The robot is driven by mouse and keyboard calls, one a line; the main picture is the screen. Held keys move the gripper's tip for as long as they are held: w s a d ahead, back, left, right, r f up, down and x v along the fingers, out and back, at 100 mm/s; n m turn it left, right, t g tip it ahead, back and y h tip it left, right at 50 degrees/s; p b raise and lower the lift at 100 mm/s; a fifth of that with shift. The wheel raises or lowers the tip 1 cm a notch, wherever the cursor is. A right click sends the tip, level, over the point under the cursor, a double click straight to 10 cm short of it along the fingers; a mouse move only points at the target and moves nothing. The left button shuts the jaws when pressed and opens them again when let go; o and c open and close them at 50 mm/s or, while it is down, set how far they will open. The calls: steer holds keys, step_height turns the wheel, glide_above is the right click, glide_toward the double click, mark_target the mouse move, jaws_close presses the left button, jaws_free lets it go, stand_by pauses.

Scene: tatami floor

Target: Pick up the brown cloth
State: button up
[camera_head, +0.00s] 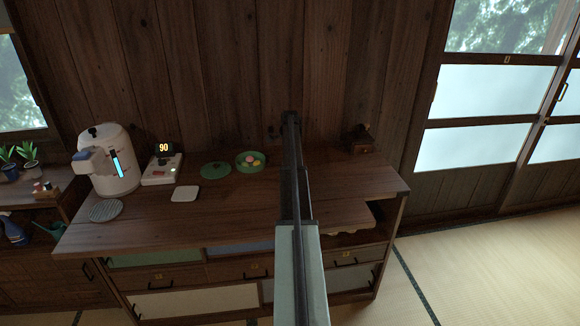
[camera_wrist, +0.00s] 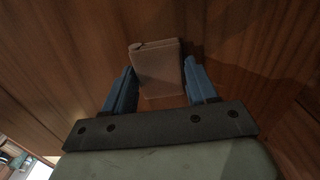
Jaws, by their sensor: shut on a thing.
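The brown cloth (camera_wrist: 157,62) is a folded, flat, roughly rectangular piece between my two blue fingers in the wrist view. My gripper (camera_wrist: 160,72) is shut on it, with one finger at each side. The far end of the cloth sticks out past the fingertips. Dark wood lies behind it, and I cannot tell whether the cloth touches the wood. In the head view my arm runs up the middle over the cabinet, and I cannot make out the cloth or the fingers there.
A wooden cabinet (camera_head: 140,234) stands against the plank wall. On it are a white water dispenser (camera_head: 112,165), a device showing 90 (camera_head: 162,170), a white square (camera_head: 185,194), a green lid (camera_head: 215,169), a green bowl (camera_head: 251,168) and a small dark wooden box (camera_head: 360,141). Tatami is clear at right.

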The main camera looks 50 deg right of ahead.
steer(key=shift+r, duration=0.1)
step_height(320, 180, up, 10)
stand_by(0.5)
